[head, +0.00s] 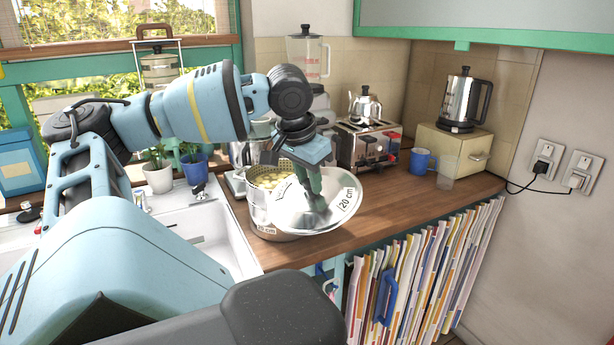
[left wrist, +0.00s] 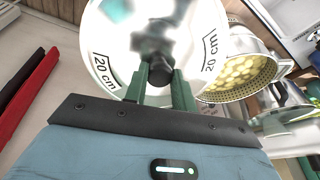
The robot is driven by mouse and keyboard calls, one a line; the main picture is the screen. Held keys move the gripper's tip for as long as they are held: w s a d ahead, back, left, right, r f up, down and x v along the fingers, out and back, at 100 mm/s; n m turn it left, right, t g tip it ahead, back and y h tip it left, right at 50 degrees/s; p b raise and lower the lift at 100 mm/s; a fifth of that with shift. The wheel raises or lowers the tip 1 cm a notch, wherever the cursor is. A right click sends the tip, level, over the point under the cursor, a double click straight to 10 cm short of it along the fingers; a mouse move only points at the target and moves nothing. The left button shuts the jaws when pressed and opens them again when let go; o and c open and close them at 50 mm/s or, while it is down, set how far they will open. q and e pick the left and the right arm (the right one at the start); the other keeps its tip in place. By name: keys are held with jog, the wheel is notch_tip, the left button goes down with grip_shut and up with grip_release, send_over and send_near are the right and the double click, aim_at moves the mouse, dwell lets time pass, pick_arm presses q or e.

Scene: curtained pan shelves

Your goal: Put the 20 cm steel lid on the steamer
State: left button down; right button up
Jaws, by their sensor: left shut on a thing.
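The steel lid (head: 347,200), marked "20 cm", hangs tilted in my left gripper (head: 316,208), in front of and overlapping the right side of the steamer. In the left wrist view the fingers (left wrist: 160,88) are shut around the dark knob of the lid (left wrist: 107,45). The steamer (head: 257,205) stands on the wooden counter, its perforated upper part open and holding yellowish round pieces. It also shows in the left wrist view (left wrist: 262,80), to the right of the lid. The lid hides part of the steamer's right side. My right gripper is not in view.
A toaster (head: 366,148), blue mug (head: 420,162) and clear cup (head: 447,172) stand behind and to the right. A white sink (head: 205,235) and potted plants (head: 158,175) lie left. The counter right of the lid (head: 415,200) is clear.

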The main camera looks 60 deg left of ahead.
aim_at(323, 199)
pick_arm(q)
jog(key=shift+d+f, duration=0.2)
jog(key=shift+f, duration=0.05)
